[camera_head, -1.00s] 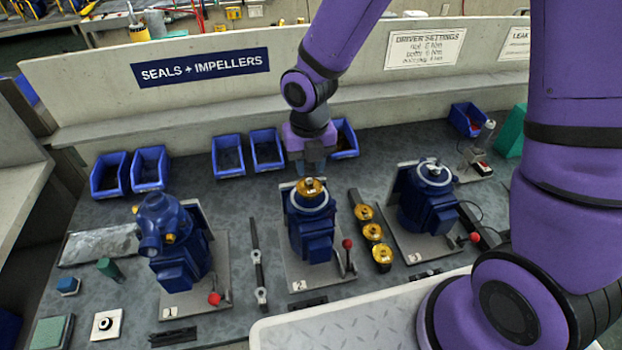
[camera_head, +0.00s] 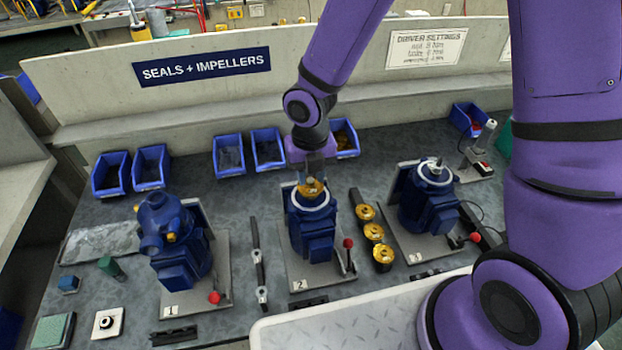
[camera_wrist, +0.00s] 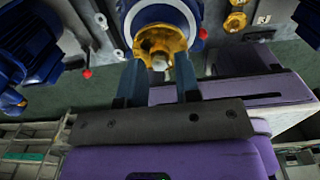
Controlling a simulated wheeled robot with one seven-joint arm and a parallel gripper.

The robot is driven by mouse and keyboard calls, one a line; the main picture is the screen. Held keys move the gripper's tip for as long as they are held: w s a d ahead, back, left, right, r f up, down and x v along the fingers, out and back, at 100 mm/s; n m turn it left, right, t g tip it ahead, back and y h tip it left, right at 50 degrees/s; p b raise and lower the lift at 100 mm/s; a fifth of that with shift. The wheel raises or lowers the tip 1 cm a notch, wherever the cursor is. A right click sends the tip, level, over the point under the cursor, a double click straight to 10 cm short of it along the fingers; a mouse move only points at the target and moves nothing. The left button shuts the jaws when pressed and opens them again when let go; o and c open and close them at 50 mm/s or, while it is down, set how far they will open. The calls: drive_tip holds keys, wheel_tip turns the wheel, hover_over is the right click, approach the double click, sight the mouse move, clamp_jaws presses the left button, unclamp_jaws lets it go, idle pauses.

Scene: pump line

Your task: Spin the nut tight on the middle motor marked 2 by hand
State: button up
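The middle motor (camera_head: 312,232) is blue and stands upright on a plate marked 2. A brass impeller (camera_head: 308,190) sits on its top inside a pale ring; it also shows in the wrist view (camera_wrist: 158,42). My gripper (camera_head: 314,176) is just above and behind the impeller. In the wrist view its two fingers (camera_wrist: 158,78) are apart with a gap between them, their tips close to the impeller's near edge. Nothing is seen held.
Motor 1 (camera_head: 175,245) with a closed blue housing stands left, motor 3 (camera_head: 428,200) right. Several brass impellers (camera_head: 373,232) lie on a dark rack right of the middle motor. A red-knobbed lever (camera_head: 348,243) stands near it. Blue bins (camera_head: 230,155) line the back wall.

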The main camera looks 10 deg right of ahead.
clamp_jaws()
drive_tip(key=m, duration=0.3)
drive_tip(key=shift+m, duration=0.4)
drive_tip(key=m, duration=0.3)
drive_tip(key=shift+m, duration=0.3)
drive_tip(key=m, duration=0.3)
drive_tip(key=shift+m, duration=0.3)
drive_tip(key=m, duration=0.3)
